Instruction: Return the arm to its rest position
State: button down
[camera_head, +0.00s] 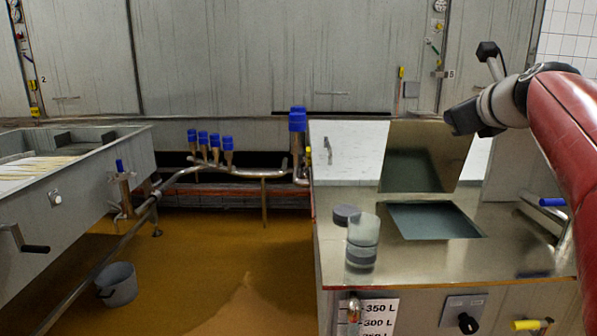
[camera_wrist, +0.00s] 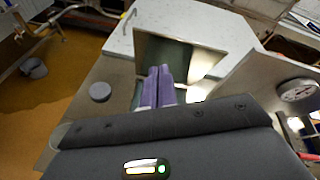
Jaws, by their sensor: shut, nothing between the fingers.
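My gripper (camera_wrist: 159,72) shows in the wrist view with its two purple fingers together and nothing between them. It is above the steel vat top, and its fingertips overlap the raised hatch in that picture. In the head view my red arm comes in from the right edge, bent, with its dark end raised above the right part of the vat top and apart from it. The fingers cannot be made out clearly there.
The steel vat top (camera_head: 440,262) has a square opening (camera_head: 435,220) with a raised lid (camera_head: 424,157). A grey disc (camera_head: 346,214) and a clear cylinder (camera_head: 362,232) stand left of it. A bucket (camera_head: 118,285) stands on the floor near a long trough (camera_head: 85,185).

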jog(key=s+a+f+n+g, duration=0.3)
jog(key=s+a+f+n, duration=0.1)
jog(key=s+f+n, duration=0.5)
jog(key=s+a+f+n+g, duration=0.3)
jog(key=s+a+f+n, duration=0.2)
jog(key=s+f+n, duration=0.5)
jog(key=s+a+f+n+g, duration=0.2)
jog(key=s+a+f+n, duration=0.3)
jog(key=s+f+n, duration=0.5)
notch_tip(320, 180, down, 4)
jog(key=shift+f+n+g+h, duration=0.1)
jog(key=shift+n+g+h, duration=0.3)
jog(key=shift+n, duration=0.3)
jog(key=shift+a, duration=0.15)
